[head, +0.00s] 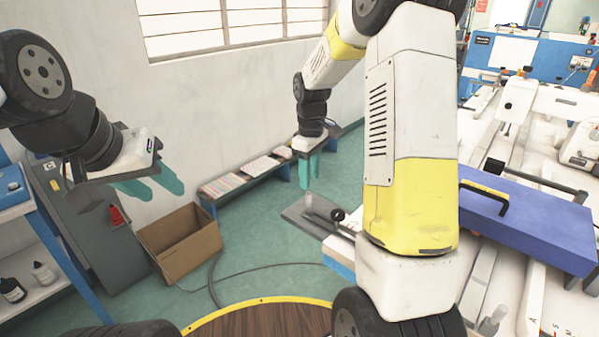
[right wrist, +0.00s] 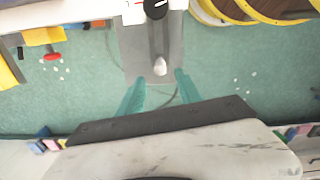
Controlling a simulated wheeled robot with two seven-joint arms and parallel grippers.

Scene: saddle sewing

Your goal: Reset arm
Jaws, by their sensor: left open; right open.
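My left gripper (head: 150,186) hangs in the air at the left of the head view, its teal fingers apart and empty. My right gripper (head: 308,166) is further right, pointing down with teal fingers apart. In the right wrist view my right gripper (right wrist: 156,92) shows both fingers spread with nothing held between them. My right arm (head: 415,130) crosses the middle of the head view and hides part of the workbench. A grey plate with a black knob (head: 318,213) lies below and just beyond the right gripper; it also shows in the right wrist view (right wrist: 135,55).
An open cardboard box (head: 183,245) stands on the green floor. A low bench with papers (head: 250,168) runs along the wall. A blue-purple case (head: 530,222) with a yellow-black handle lies on the white machine table at right. A shelf with bottles (head: 30,285) is at left.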

